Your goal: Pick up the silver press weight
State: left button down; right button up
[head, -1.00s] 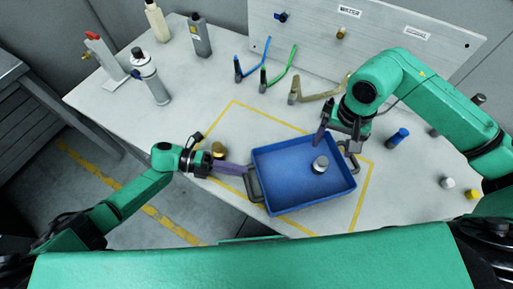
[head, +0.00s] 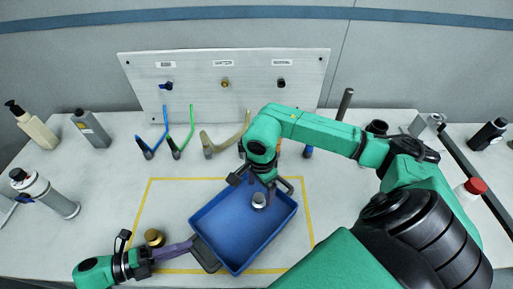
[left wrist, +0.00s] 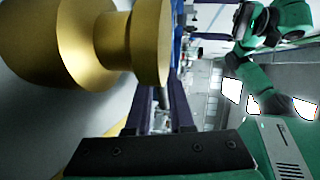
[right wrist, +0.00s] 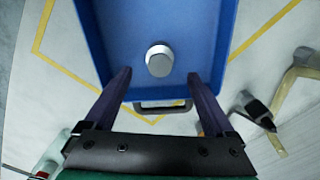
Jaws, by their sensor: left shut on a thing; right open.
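The silver press weight (head: 259,200) stands upright inside the blue tray (head: 216,233), towards its far right side. In the right wrist view the weight (right wrist: 159,60) shows just ahead of my right fingertips, in line with the gap between them. My right gripper (right wrist: 157,77) is open and empty above the tray's far handle (right wrist: 160,107) and rim. In the head view my right arm partly hides that gripper (head: 264,184). My left gripper (head: 192,250) is shut on the tray's near left handle (head: 206,256); the grip itself is poorly seen in the left wrist view.
A brass weight (head: 154,238) stands beside my left gripper, outside the tray, and fills much of the left wrist view (left wrist: 130,40). A yellow outline (head: 165,180) surrounds the tray. Hoses (head: 188,135) and a metal panel (head: 225,100) stand behind. Bottles (head: 45,193) stand at left.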

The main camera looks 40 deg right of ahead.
aim_at(259, 197)
jog(key=f, duration=0.6)
jog(key=shift+s+a+f, duration=0.1)
jog(key=shift+a+f, duration=0.1)
pick_arm(q)
jog(key=shift+f, duration=0.1)
pick_arm(e)
grip_shut()
notch_tip(259, 197, up, 10)
jog(key=shift+r, duration=0.1)
pick_arm(q)
jog(key=c, duration=0.7)
grip_release()
